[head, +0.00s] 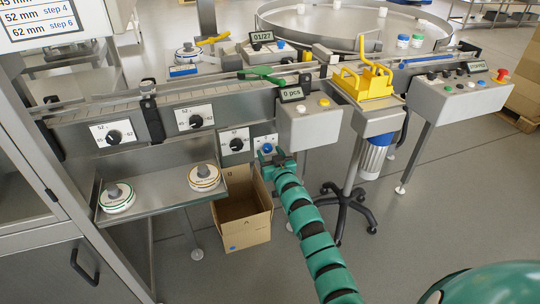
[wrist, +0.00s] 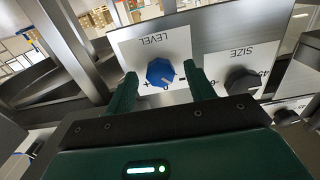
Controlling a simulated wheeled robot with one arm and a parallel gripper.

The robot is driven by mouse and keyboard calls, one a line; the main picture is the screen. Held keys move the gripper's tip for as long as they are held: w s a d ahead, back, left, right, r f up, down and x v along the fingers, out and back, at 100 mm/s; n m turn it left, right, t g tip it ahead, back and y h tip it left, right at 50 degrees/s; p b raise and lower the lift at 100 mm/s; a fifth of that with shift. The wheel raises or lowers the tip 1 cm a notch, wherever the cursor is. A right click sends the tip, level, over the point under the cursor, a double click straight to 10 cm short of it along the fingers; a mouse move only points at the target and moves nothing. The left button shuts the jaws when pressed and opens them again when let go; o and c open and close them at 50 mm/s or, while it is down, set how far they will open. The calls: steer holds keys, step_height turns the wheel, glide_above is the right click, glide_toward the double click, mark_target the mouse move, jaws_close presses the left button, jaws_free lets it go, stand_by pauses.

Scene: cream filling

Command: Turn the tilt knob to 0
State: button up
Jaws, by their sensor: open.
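A blue knob (wrist: 160,72) sits on a white plate marked LEVEL, with +, 0 and - marks, upside down in the wrist view. A pale pointer line on it slants to the lower right, off the 0 and toward the - side. In the head view the small blue knob (head: 267,148) is at the right end of the row of knobs. My gripper (wrist: 164,80) is open, one finger on each side of the blue knob, with gaps visible. In the head view my gripper (head: 276,158) is right in front of that panel.
A black SIZE knob (wrist: 241,80) is close beside my right finger. In the head view, a grey control box (head: 310,125) stands just right above my gripper, a tray (head: 150,205) with tins is to the left, and a cardboard box (head: 243,212) is below.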

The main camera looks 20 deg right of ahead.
steer(key=shift+w, duration=0.2)
steer(key=c, duration=1)
steer(key=m, duration=0.3)
steer(key=shift+r+m, duration=0.15)
steer(key=shift+m, duration=0.25)
steer(key=m, duration=0.4)
steer(key=shift+m, duration=0.3)
